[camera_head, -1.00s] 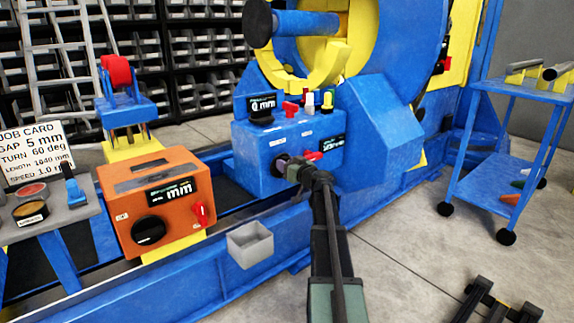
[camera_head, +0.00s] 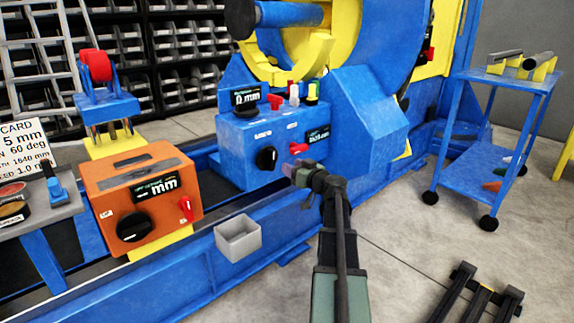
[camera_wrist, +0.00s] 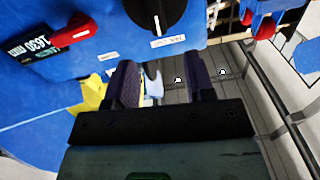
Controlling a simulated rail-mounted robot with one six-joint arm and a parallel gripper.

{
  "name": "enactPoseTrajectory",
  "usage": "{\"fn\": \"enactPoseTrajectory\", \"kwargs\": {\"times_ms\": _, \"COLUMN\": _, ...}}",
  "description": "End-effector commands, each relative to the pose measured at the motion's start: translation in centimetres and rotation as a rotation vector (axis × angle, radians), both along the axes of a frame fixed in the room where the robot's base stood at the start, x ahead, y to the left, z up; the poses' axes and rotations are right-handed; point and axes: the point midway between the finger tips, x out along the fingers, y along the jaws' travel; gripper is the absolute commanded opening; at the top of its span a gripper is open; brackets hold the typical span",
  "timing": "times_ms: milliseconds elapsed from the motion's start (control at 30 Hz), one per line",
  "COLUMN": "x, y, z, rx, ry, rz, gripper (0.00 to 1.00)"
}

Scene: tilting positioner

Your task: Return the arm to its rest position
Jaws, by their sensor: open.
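My gripper (camera_wrist: 158,85) is open in the wrist view, its two dark fingers apart with nothing seen between them but the background. In the head view my gripper (camera_head: 292,170) is small, at the end of my arm, in front of the blue control box (camera_head: 235,150). The black knob (camera_head: 266,158) on that box is visible just left of the gripper, with a gap between them in the picture. In the wrist view the knob (camera_wrist: 143,12) lies beyond the fingers at the top. A red lever (camera_head: 300,148) sits beside the knob.
An orange box (camera_head: 150,205) with a black dial stands on the blue rail at left. A grey bin (camera_head: 238,240) hangs on the rail's front. A blue cart (camera_head: 500,85) holding pipes stands at right. Open floor (camera_head: 400,240) lies right of my arm.

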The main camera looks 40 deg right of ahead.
Motion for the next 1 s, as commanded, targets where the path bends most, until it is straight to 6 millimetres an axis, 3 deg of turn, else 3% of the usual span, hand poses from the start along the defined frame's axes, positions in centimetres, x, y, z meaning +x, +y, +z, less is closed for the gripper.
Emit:
{"fn": "enactPoseTrajectory", "kwargs": {"times_ms": 400, "x": 0.1, "y": 0.1, "z": 0.0, "rx": 0.064, "ry": 0.000, "rz": 0.008, "gripper": 0.49}}
{"fn": "enactPoseTrajectory", "kwargs": {"times_ms": 467, "x": 0.0, "y": 0.7, "z": -0.5, "rx": 0.143, "ry": 0.029, "rz": 0.041, "gripper": 0.49}}
{"fn": "enactPoseTrajectory", "kwargs": {"times_ms": 533, "x": -0.8, "y": 2.6, "z": -2.3, "rx": 0.251, "ry": 0.146, "rz": 0.094, "gripper": 0.49}}
{"fn": "enactPoseTrajectory", "kwargs": {"times_ms": 567, "x": -1.6, "y": 3.9, "z": -3.6, "rx": 0.303, "ry": 0.228, "rz": 0.115, "gripper": 0.49}}
{"fn": "enactPoseTrajectory", "kwargs": {"times_ms": 667, "x": -3.4, "y": 11.3, "z": -6.6, "rx": 0.447, "ry": 0.570, "rz": 0.173, "gripper": 0.49}}
{"fn": "enactPoseTrajectory", "kwargs": {"times_ms": 700, "x": -4.1, "y": 14.6, "z": -7.5, "rx": 0.480, "ry": 0.712, "rz": 0.178, "gripper": 0.49}}
{"fn": "enactPoseTrajectory", "kwargs": {"times_ms": 767, "x": -5.6, "y": 19.5, "z": -8.5, "rx": 0.504, "ry": 0.927, "rz": 0.160, "gripper": 0.49}}
{"fn": "enactPoseTrajectory", "kwargs": {"times_ms": 800, "x": -6.8, "y": 22.6, "z": -8.9, "rx": 0.499, "ry": 1.064, "rz": 0.132, "gripper": 0.49}}
{"fn": "enactPoseTrajectory", "kwargs": {"times_ms": 900, "x": -10.3, "y": 29.4, "z": -8.6, "rx": 0.415, "ry": 1.350, "rz": 0.026, "gripper": 0.49}}
{"fn": "enactPoseTrajectory", "kwargs": {"times_ms": 1000, "x": -13.0, "y": 34.0, "z": -7.5, "rx": 0.273, "ry": 1.506, "rz": -0.056, "gripper": 0.49}}
